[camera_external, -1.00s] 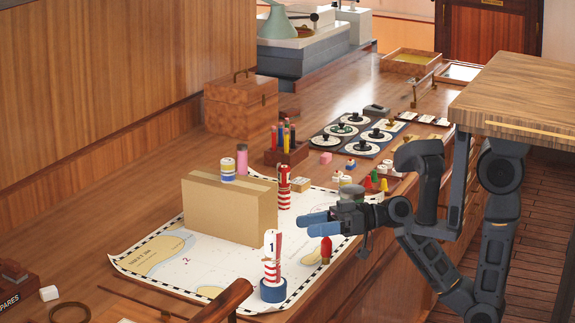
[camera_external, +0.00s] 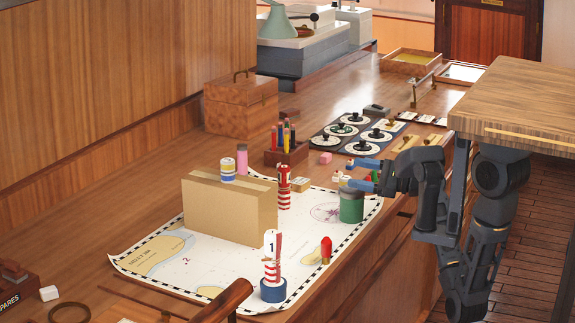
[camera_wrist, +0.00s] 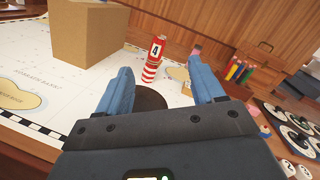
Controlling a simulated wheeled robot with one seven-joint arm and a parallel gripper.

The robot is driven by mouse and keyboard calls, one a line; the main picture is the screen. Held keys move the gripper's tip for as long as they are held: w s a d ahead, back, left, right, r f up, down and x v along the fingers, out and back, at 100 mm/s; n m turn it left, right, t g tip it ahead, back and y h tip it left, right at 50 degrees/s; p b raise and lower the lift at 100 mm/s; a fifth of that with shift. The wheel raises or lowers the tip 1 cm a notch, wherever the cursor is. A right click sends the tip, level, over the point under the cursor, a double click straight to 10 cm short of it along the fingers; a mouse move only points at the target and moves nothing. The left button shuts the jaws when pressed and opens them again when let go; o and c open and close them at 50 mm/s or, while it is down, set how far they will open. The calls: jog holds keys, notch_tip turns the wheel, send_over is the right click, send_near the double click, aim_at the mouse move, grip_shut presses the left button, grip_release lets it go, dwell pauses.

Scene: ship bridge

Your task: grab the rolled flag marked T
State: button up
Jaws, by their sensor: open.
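I cannot read a T on anything, so I cannot tell which piece is the rolled flag marked T. Several small colored pieces lie near my gripper, among them a blue, white and red one (camera_external: 350,163), partly hidden by my fingers.
The cardboard box (camera_external: 230,212) stands on the chart (camera_external: 205,260). Red-and-white towers stand beside it, one marked 1 (camera_external: 272,270), another marked 4 (camera_wrist: 154,60). A red-topped piece (camera_external: 326,250) stands near the chart's front edge. A pencil holder (camera_external: 286,154) and dial panel (camera_external: 345,137) are behind.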

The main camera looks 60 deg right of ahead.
jog(key=s+d+m+h, duration=0.2)
jog(key=d+m, duration=0.3)
jog(key=m+h+b, duration=0.1)
jog(key=m+h, duration=0.3)
jog(key=m, duration=0.1)
send_near(346, 178)
jog(key=w, duration=0.3)
jog(key=shift+w+d+f+g, duration=0.1)
jog(key=shift+d+g, duration=0.1)
jog(key=shift+g, duration=0.1)
jog(key=shift+w+d, duration=0.2)
jog(key=shift+w, duration=0.95)
jog(key=shift+w+d, duration=0.15)
jog(key=shift+w, duration=1.05)
jog(key=shift+w+d, duration=0.2)
jog(key=shift+w, duration=0.95)
jog(key=c, duration=1)
